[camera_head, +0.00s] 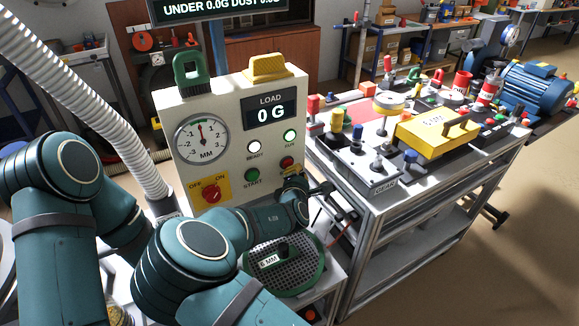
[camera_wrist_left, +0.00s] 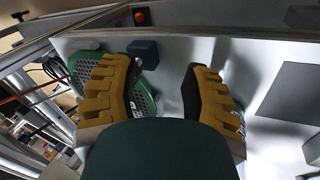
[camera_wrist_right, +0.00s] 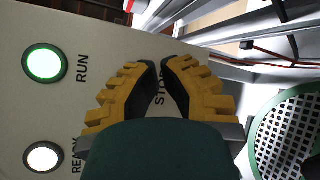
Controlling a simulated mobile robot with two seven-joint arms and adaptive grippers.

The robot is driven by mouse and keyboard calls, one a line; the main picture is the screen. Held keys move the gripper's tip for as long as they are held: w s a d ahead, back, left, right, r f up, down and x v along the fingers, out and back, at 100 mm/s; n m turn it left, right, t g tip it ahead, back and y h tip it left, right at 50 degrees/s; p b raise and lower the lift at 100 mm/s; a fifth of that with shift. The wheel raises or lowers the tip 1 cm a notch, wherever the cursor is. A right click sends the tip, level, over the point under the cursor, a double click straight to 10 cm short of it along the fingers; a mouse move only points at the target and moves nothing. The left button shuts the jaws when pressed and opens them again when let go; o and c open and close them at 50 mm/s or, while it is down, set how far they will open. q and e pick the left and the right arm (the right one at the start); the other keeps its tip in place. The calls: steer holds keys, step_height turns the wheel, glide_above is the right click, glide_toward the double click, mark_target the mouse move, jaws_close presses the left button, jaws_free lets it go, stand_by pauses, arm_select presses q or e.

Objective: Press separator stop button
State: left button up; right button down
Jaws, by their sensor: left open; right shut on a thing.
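The separator's upright panel (camera_head: 230,120) stands in the middle of the head view. Its red stop button (camera_head: 287,162) is at the lower right, beside the green START button (camera_head: 252,175). My right gripper (camera_head: 294,181) is close to the panel, just below the stop button. In the right wrist view its fingers (camera_wrist_right: 161,68) are together in front of the STOP lettering (camera_wrist_right: 162,88); what they hold is hidden, and the button is hidden there too. Whether they touch the panel cannot be told. My left gripper (camera_wrist_left: 160,68) is open and empty; the head view does not show its fingers.
The green RUN lamp (camera_wrist_right: 45,63) and white READY lamp (camera_wrist_right: 43,157) are lit. The display (camera_head: 270,112) reads 0 G. A round green-rimmed sieve (camera_head: 316,279) lies below the panel. A cluttered cart (camera_head: 360,225) stands close on the right.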

steer(key=shift+w+a, duration=0.25)
steer(key=shift+w, duration=0.3)
stand_by(0.8)
steer(key=shift+s+d, duration=0.1)
steer(key=shift+s, duration=0.05)
steer(key=shift+s+d, duration=0.3)
steer(key=shift+s, duration=0.45)
steer(key=s+d, duration=0.1)
steer(key=s, duration=0.2)
steer(key=s+d, duration=0.1)
steer(key=s, duration=0.1)
steer(key=shift+s+d, duration=0.2)
steer(key=shift+d, duration=0.1)
stand_by(0.6)
